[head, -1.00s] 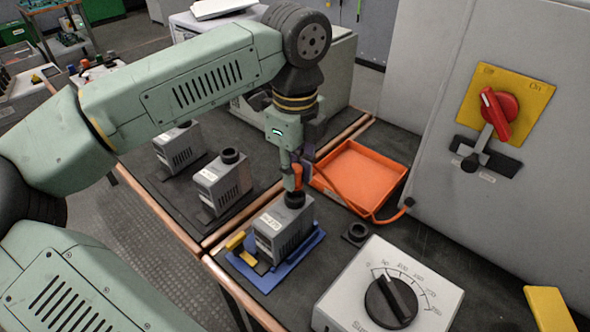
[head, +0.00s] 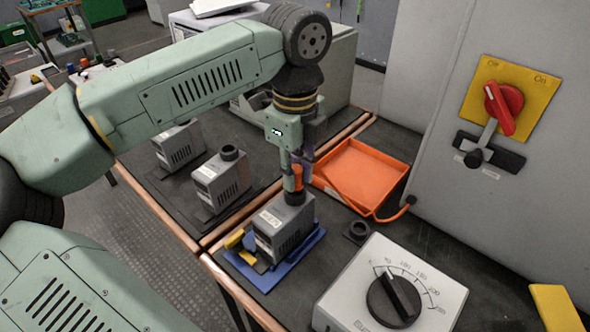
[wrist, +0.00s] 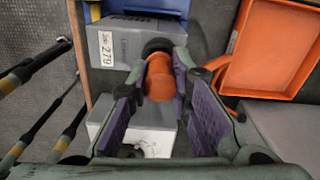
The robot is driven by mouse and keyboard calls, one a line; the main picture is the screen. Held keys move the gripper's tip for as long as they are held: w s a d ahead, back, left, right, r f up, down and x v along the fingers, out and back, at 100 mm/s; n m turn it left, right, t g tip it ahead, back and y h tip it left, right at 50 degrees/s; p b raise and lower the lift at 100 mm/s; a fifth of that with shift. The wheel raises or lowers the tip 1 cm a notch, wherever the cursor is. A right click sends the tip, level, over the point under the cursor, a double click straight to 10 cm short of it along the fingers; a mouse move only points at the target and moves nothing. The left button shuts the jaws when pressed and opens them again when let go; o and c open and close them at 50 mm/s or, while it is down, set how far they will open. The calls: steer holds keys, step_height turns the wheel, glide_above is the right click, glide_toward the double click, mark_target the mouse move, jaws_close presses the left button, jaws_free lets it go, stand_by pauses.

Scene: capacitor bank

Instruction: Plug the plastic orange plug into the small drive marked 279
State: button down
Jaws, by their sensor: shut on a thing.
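My gripper (head: 297,180) points down over the small grey drive (head: 285,226) on a blue base. It is shut on the orange plug (wrist: 160,80), which sits between the purple finger pads in the wrist view. The drive's label reads 279 in the wrist view (wrist: 109,47). The black round socket (wrist: 157,46) on top of the drive is at the plug's end. The plug's orange body (head: 298,172) shows just above the socket in the head view. Whether it is seated in the socket or only touching it, I cannot tell.
Two similar grey drives (head: 221,180) (head: 178,145) stand to the left. An orange tray (head: 357,172) lies behind right. A red-handled switch (head: 503,105) is on the cabinet.

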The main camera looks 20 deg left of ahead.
steer(key=shift+f+b, duration=0.65)
steer(key=shift+f, duration=0.1)
steer(key=c, duration=1.4)
jaws_free()
